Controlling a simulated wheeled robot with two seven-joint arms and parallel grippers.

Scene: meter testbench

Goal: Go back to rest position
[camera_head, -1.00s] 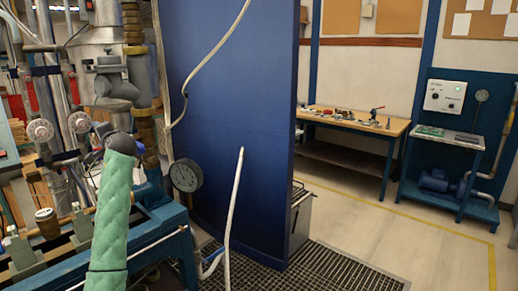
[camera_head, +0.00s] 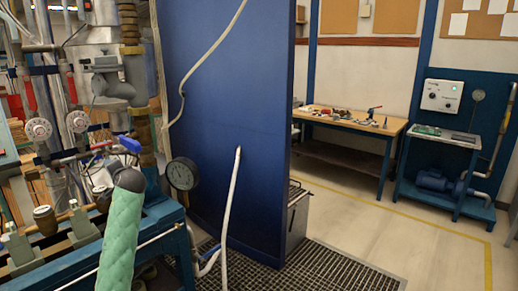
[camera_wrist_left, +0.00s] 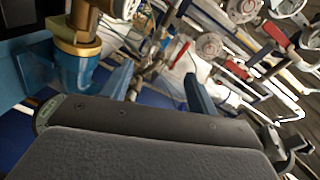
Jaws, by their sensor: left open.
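My left arm, in a green quilted sleeve, rises from the bottom left of the head view and ends in a dark rounded tip below a blue valve handle (camera_head: 130,144). The left gripper's fingers cannot be made out in the head view. In the left wrist view, the wide dark body of my left gripper (camera_wrist_left: 158,88) crosses the lower part, with two bluish fingers standing apart beyond it and nothing visible held between them. My right gripper is in neither view.
A pressure gauge (camera_head: 183,174) and a blue bench frame (camera_head: 171,217) with pipes stand close to the left arm. A tall blue panel (camera_head: 235,110) and a white hose (camera_head: 232,205) are right of it. Floor is clear near the far workbench (camera_head: 350,120).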

